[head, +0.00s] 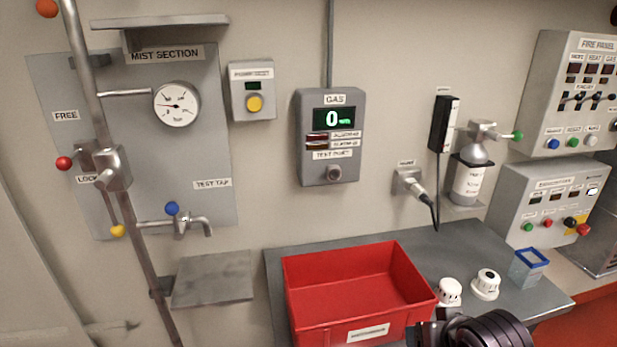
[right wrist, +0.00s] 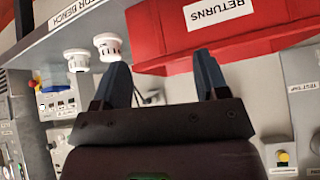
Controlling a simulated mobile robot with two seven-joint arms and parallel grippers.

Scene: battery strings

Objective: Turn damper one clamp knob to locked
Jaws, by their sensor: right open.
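No knob labelled damper one can be made out in either view. In the head view, FREE (head: 65,116) and LOCK (head: 88,179) labels sit on the mist section panel (head: 210,130), near a pipe-mounted valve (head: 112,168) and a red ball (head: 64,163). I cannot tell whether these belong to a damper. My right gripper (right wrist: 160,62) is open and empty in the upside-down right wrist view, its fingers apart below the red bin (right wrist: 160,40). Dark parts of my right arm show at the bottom of the head view. My left gripper is not in view.
The red bin (head: 362,322) stands on the grey bench (head: 440,250). Two white detectors (head: 449,291) and a blue-rimmed holder (head: 528,267) are to its right. A gas unit (head: 331,137), a cylinder (head: 470,178) and the fire panel (head: 577,92) are on the wall.

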